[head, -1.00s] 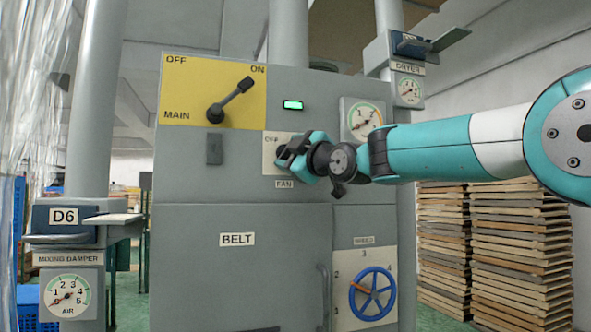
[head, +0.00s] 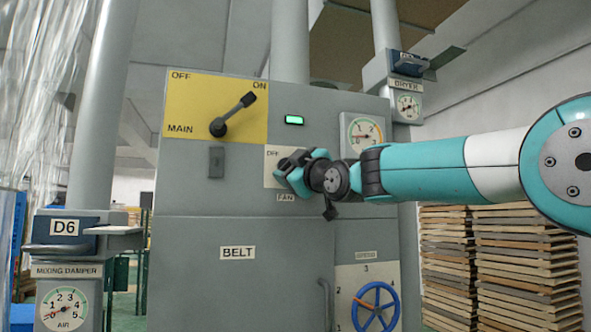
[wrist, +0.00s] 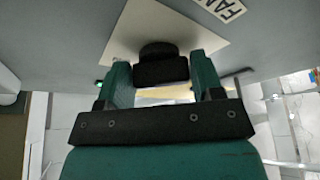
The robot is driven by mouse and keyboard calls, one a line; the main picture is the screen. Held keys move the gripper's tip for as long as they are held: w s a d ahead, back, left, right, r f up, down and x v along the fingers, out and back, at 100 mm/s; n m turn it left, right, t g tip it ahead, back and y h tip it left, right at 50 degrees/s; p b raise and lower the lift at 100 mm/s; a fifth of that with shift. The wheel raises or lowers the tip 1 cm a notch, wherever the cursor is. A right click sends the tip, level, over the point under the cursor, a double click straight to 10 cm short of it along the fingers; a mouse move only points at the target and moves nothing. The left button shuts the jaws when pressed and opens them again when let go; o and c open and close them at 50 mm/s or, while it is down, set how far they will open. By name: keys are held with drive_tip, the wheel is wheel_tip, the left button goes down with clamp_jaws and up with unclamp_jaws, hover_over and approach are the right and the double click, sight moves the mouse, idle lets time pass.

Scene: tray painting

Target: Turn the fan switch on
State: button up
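The fan switch is a black knob on a pale plate (head: 272,165) on the grey cabinet, marked OFF at its upper left, with a FAN label (head: 286,197) below. My gripper (head: 291,172) is at this plate and covers the knob and the plate's right part in the head view. In the wrist view the black knob (wrist: 160,66) sits between the two green fingers of my gripper (wrist: 163,78), which appear to touch it on both sides. The plate and FAN label (wrist: 222,8) look tilted relative to the fingers there. The knob's pointing direction is hard to read.
A yellow MAIN plate (head: 190,98) with a black lever (head: 232,115) pointing to ON is at upper left. A green lamp (head: 294,119) is lit above the fan plate. A dial (head: 363,133) and blue handwheel (head: 374,306) are close to my arm. Board stacks (head: 500,265) stand at right.

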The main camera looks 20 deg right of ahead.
drive_tip(key=o, duration=0.4)
drive_tip(key=shift+c, duration=0.2)
drive_tip(key=b+v, duration=0.3)
drive_tip(key=v, duration=1.4)
drive_tip(key=shift+s+f, duration=0.1)
drive_tip(key=shift+s, duration=0.05)
